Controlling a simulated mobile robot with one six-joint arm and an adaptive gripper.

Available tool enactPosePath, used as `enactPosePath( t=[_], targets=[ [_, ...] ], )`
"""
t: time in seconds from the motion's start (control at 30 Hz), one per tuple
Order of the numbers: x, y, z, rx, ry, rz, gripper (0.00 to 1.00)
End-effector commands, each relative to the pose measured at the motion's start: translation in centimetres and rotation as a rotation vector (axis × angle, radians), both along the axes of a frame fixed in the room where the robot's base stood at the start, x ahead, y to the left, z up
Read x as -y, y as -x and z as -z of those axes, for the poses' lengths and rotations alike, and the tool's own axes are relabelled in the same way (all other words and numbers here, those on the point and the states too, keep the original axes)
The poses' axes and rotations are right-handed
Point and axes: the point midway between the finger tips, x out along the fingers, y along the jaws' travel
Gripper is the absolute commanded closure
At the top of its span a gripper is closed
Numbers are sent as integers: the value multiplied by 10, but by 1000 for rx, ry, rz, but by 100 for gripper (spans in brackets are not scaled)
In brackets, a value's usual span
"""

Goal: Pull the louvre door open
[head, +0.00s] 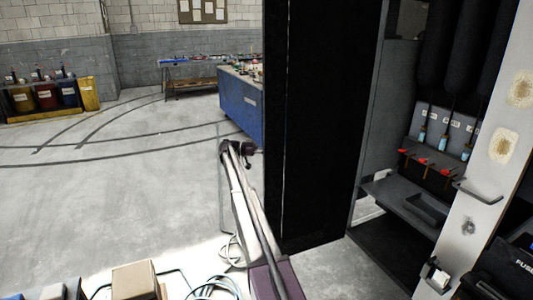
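A tall black panel (322,120) stands upright in the middle of the head view and looks like the louvre door; it is too dark for slats to show. It stands out from a dark cabinet on the right, whose inside is exposed beside it. My arm reaches up from the bottom, left of the panel. My gripper (252,151) is small and dark at the arm's far end, close to the panel's left edge. I cannot tell whether it touches the panel or whether its fingers are open. No handle shows on the panel.
The cabinet's inside has a grey shelf (400,203) and red-handled switches (424,161). A pale post (490,150) with a grab handle stands at right. A blue workbench (240,104) stands beyond the panel. Boxes (134,280) and cables lie at bottom left. The floor at left is clear.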

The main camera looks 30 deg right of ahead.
Motion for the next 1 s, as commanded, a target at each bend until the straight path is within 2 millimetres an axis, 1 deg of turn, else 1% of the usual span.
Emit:
enactPosePath(
  t=[0.03,0.23,0.27,0.3,0.37,1.0],
  targets=[
    [3,1,0,0,-1,0,100],
    [5,2,0,0,-1,0,100],
    [5,2,0,0,-1,0,76],
    [5,2,0,0,-1,-1,64],
    [5,2,0,0,-1,-1,46],
    [3,1,1,0,-3,-2,46]
  ],
)
